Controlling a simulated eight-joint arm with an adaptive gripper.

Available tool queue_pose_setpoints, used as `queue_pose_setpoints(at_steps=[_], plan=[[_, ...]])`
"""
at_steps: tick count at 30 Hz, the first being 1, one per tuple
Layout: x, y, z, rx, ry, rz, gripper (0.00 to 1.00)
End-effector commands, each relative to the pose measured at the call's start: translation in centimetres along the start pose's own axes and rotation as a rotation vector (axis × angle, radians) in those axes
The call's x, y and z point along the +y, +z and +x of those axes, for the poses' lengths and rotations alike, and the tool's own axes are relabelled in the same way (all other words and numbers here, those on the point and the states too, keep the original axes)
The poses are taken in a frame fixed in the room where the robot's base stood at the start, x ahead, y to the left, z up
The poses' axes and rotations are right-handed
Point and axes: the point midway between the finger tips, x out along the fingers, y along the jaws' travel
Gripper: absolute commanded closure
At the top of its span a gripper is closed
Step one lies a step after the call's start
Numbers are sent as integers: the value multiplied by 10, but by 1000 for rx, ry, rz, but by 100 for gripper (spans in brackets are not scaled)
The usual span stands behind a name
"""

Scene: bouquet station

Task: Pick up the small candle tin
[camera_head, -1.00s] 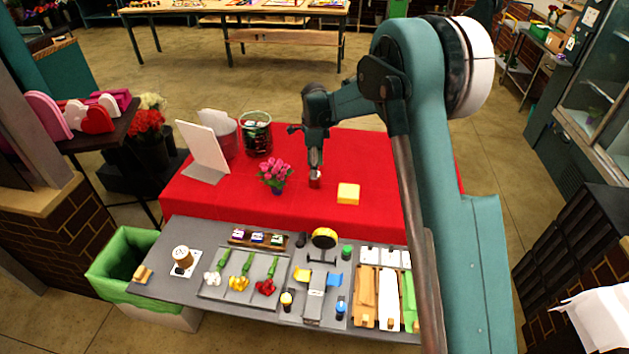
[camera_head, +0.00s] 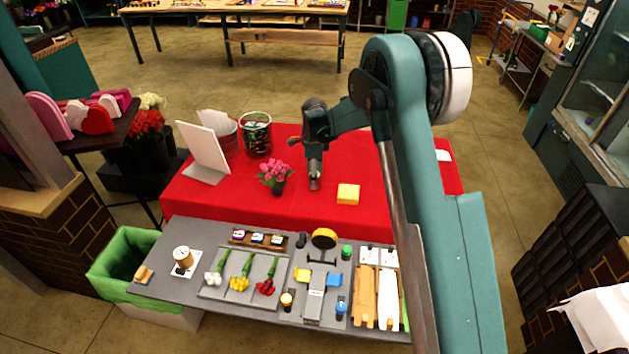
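My gripper (camera_head: 315,183) points down over the red-covered table (camera_head: 350,215), between the pink potted flowers and the yellow block. Its fingers are small and seen from behind, so I cannot tell whether they are open or shut. I cannot clearly make out the small candle tin; the spot at the fingertips is hidden by the gripper.
The grey workbench (camera_head: 205,290) in front is crowded.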

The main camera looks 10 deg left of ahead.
Motion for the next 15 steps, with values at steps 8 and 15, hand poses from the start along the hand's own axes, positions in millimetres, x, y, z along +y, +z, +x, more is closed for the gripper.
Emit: queue_pose_setpoints(at_steps=[8, 15], plan=[[0, 0, 8, 0, 0, 0, 53], [0, 0, 8, 0, 0, 0, 53]])
